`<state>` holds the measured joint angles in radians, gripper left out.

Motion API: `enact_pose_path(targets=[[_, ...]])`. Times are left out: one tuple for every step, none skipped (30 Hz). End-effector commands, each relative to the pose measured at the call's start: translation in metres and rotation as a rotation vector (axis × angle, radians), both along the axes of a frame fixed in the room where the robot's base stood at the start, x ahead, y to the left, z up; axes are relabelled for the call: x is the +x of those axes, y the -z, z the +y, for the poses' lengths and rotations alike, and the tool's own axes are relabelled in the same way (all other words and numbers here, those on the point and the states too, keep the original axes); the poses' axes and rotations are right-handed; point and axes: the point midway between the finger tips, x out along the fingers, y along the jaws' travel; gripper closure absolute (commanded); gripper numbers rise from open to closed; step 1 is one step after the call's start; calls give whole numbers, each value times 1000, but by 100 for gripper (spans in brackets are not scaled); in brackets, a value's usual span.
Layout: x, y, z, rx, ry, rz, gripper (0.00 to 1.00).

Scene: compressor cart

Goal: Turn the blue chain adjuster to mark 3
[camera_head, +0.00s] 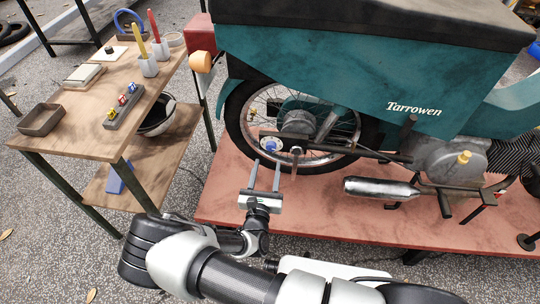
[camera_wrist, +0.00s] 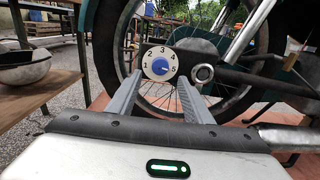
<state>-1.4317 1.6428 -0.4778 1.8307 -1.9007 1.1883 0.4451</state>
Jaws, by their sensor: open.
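The blue chain adjuster (camera_wrist: 158,72) is a round blue knob in the middle of a white dial (camera_wrist: 149,58) numbered 1 to 5. The 3 is at the dial's top. A small pale mark on the knob seems to point right, towards 5. In the head view the adjuster (camera_head: 270,146) sits by the rear wheel's hub. My gripper (camera_head: 267,162) is open and empty, its fingers pointing at the dial from the near side. In the wrist view its fingertips (camera_wrist: 160,77) lie left and right of the knob, seemingly short of it.
A silver round bolt end (camera_wrist: 203,73) and the dark swingarm (camera_wrist: 258,82) lie right of the dial. The teal motorcycle (camera_head: 330,60) stands on a red platform (camera_head: 330,215). A wooden table (camera_head: 70,110) with trays and cups stands at left.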

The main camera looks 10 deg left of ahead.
Motion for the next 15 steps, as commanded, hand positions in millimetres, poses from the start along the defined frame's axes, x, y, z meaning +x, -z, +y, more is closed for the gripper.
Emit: enact_pose_path(targets=[[12,2,0,1,1,-2,54],[18,2,0,0,1,-2,54],[26,2,1,1,2,-1,54],[31,2,2,1,1,-2,54],[36,2,2,1,1,-2,54],[43,2,2,0,2,-1,54],[47,2,2,0,2,-1,54],[51,2,3,1,1,-2,54],[56,1,3,1,0,-1,54],[58,1,3,0,0,0,54],[61,1,3,0,0,0,54],[64,1,3,-1,1,0,54],[65,0,3,-1,1,0,54],[67,0,4,0,1,0,54],[68,0,4,0,1,0,54]])
